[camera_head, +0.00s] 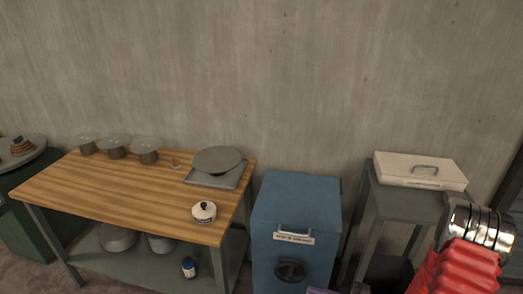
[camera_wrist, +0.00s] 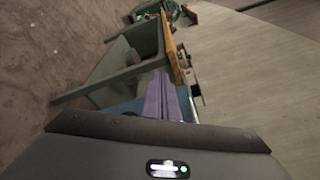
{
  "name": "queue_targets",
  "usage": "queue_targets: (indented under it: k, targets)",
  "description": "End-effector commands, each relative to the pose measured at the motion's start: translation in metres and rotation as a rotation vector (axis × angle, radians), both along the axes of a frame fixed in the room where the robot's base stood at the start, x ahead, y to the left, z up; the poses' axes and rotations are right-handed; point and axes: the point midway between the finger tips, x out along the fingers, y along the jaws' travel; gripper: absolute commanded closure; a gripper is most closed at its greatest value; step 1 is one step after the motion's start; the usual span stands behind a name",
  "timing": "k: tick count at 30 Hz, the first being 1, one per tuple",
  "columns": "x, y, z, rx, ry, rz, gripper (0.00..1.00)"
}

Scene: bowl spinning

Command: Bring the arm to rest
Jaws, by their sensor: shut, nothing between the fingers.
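My gripper (camera_wrist: 161,80) shows in the wrist view as two purple fingers lying side by side, shut with nothing between them. They point away from the wrist, and the view is tilted. The blue cabinet (camera_wrist: 130,108) shows partly behind the fingers. In the head view, a red ribbed sleeve and shiny metal rings of my arm stand at the lower right.
A wooden-topped table (camera_head: 100,185) holds a grey disc (camera_head: 217,160), several grey canisters and a small white pot (camera_head: 204,212). The blue cabinet (camera_head: 296,200) stands right of it. A green stand (camera_head: 405,205) bears a white case (camera_head: 420,170). A wall closes the back.

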Motion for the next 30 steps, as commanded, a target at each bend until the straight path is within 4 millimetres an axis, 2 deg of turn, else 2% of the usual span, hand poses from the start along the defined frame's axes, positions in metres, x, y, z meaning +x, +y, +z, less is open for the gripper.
queue_targets:
  k: [6,12,21,30]
  targets:
    - [-0.036,0.021,0.021,-0.095,0.149,0.197,1.00]
    - [-0.065,0.029,0.037,-0.219,0.249,0.332,1.00]
    - [-0.100,0.027,0.059,-0.445,0.340,0.465,1.00]
    - [-0.124,0.015,0.082,-0.691,0.369,0.536,1.00]
